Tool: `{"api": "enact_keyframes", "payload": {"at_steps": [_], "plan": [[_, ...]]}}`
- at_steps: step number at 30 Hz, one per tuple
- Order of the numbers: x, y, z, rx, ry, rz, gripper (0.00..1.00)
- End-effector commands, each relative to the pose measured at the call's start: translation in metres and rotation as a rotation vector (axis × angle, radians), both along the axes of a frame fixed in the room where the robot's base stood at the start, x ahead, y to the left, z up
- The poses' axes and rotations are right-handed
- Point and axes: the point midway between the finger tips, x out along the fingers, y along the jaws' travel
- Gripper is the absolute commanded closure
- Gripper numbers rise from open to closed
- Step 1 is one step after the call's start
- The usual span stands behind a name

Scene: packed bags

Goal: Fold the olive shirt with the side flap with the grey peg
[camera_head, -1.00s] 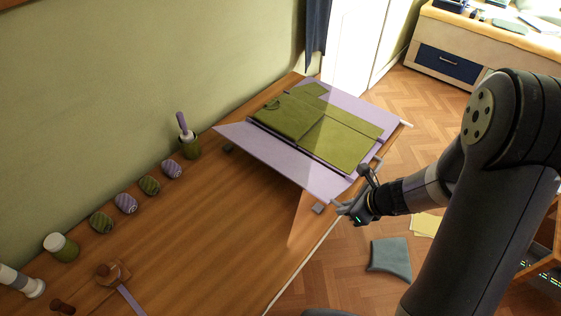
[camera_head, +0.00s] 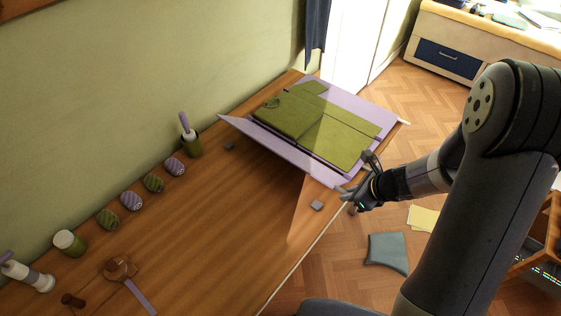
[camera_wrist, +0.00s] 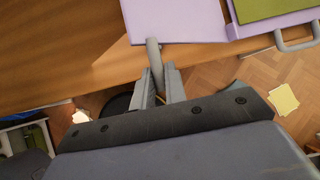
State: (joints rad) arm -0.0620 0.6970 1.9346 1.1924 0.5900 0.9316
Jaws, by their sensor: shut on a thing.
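The olive shirt (camera_head: 345,143) lies on a lavender folding board (camera_head: 352,97), part of it folded over. The lavender side flap (camera_head: 272,143) on the board's near side is tilted up off the table, with its hinge side by the shirt. It also shows in the wrist view (camera_wrist: 180,17). My gripper (camera_wrist: 158,82) is shut on the grey peg (camera_wrist: 153,52) at the flap's corner. In the head view my gripper (camera_head: 347,193) is at the table's front edge, and its fingers partly hide the peg.
Small grey blocks (camera_head: 317,206) (camera_head: 229,146) sit on the table near the flap. A grey handle (camera_wrist: 297,38) stands on the board to the right of my gripper. Rolled items (camera_head: 131,200), jars (camera_head: 70,242) and a wooden tool (camera_head: 121,268) are at the left. The table's middle is clear.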

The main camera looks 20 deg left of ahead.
Motion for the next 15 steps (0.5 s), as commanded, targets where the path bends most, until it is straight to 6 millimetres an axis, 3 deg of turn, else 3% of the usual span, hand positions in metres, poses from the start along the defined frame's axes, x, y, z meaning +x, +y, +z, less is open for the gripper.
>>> {"api": "enact_keyframes", "payload": {"at_steps": [3,15], "plan": [[-0.0053,0.0022,-0.0156,-0.001,-0.002,-0.002,0.94],[-0.0088,0.0034,-0.0188,-0.001,-0.002,-0.001,0.94]]}}
